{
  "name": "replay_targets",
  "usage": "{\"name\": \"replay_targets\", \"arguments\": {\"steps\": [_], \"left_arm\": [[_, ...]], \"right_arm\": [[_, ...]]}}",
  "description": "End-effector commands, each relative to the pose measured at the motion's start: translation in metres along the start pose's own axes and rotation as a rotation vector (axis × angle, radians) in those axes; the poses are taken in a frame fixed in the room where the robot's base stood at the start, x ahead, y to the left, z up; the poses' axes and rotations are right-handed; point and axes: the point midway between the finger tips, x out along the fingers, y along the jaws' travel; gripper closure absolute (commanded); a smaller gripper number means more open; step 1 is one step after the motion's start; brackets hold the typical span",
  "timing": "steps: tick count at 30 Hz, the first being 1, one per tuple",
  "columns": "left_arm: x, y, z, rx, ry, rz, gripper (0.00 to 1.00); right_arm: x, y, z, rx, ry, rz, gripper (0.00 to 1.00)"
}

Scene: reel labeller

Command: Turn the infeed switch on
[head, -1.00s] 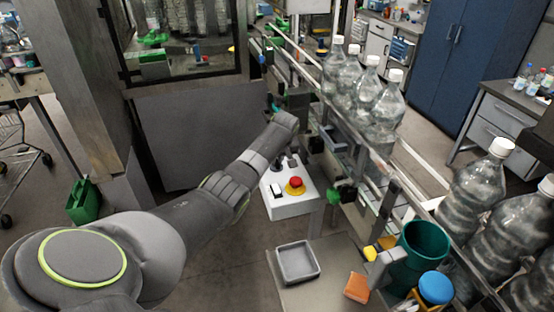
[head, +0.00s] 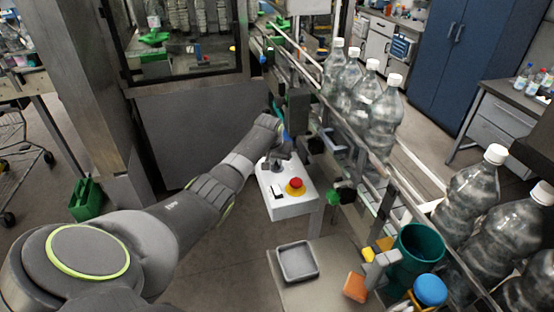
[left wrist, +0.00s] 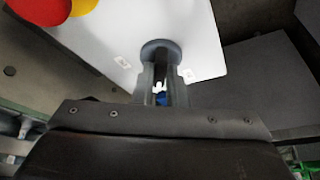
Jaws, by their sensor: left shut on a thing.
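The white control box (head: 290,207) stands in the middle of the head view, with a red button on a yellow ring (head: 295,187) and a small black-and-white rocker (head: 277,192) on top. My left gripper (head: 277,164) is at the box's far left part. In the left wrist view, a round dark grey switch (left wrist: 160,47) sits on the white panel, with a small marking on each side, too small to read. My left gripper (left wrist: 163,85) is shut on this switch; the fingers hide most of its knob. Its exact turn angle is hard to tell. My right gripper is out of view.
A conveyor with rails (head: 350,135) and several clear bottles (head: 383,112) runs along the right of the box. A grey tray (head: 298,262), an orange block (head: 355,287) and a teal cup (head: 418,248) are in front. A machine cabinet (head: 190,135) stands behind my left arm.

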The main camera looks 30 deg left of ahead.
Motion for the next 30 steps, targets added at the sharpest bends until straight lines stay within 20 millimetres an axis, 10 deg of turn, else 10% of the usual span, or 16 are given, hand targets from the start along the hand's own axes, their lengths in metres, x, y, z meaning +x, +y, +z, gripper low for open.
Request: {"name": "replay_targets", "arguments": {"steps": [30], "left_arm": [[0.004,-0.005,-0.002,0.815,0.003,0.336,1.0]], "right_arm": [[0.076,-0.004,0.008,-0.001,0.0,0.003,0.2]]}}
